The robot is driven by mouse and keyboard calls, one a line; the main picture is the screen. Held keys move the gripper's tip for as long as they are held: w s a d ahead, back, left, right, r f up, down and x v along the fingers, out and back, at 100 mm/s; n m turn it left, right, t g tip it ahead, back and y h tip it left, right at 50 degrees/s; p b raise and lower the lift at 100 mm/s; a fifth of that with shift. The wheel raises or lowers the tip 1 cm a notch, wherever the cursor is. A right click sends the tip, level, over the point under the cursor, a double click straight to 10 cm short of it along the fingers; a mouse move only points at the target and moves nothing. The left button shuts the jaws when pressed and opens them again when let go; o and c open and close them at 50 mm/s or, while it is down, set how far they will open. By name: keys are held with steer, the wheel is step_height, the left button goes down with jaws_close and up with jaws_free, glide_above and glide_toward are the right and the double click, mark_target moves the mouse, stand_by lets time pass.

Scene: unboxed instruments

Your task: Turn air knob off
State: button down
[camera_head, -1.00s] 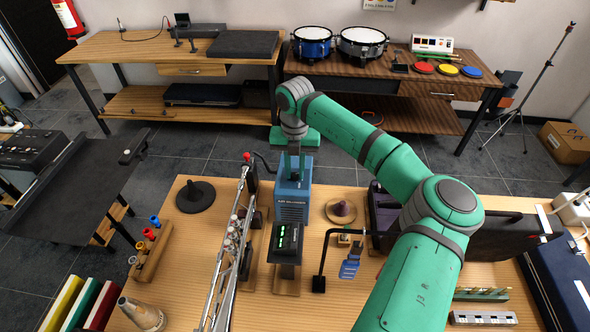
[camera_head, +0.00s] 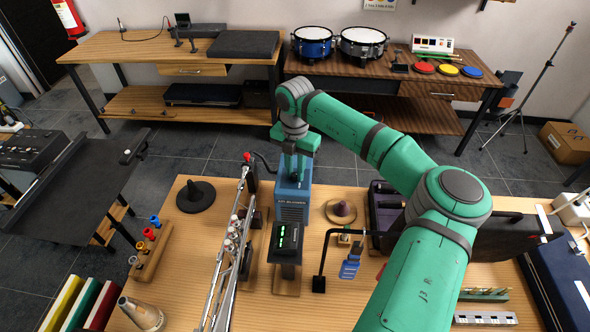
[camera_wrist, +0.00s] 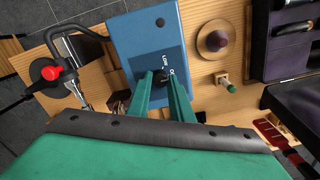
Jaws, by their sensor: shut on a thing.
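The blue air blower box (camera_head: 291,205) stands upright on the wooden table (camera_head: 190,275). Its blue top (camera_wrist: 150,35) shows in the wrist view, with white lettering that reads "Low" and a second word partly hidden by a finger. A small dark knob (camera_wrist: 160,76) sits on this top. My gripper (camera_wrist: 161,84) is shut on the knob, with one green finger on each side. In the head view my gripper (camera_head: 292,168) is over the top of the blower, and the knob is hidden there.
A metal-framed instrument with a red-tipped crank (camera_head: 247,157) stands close left of the blower. A green-lit display (camera_head: 286,238) is in front. A dark case (camera_head: 384,212) is farther right.

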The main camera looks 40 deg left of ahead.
mark_target(295, 174)
steer(key=c, duration=1.6)
jaws_free()
step_height(295, 174, up, 11)
steer(key=shift+f, duration=0.1)
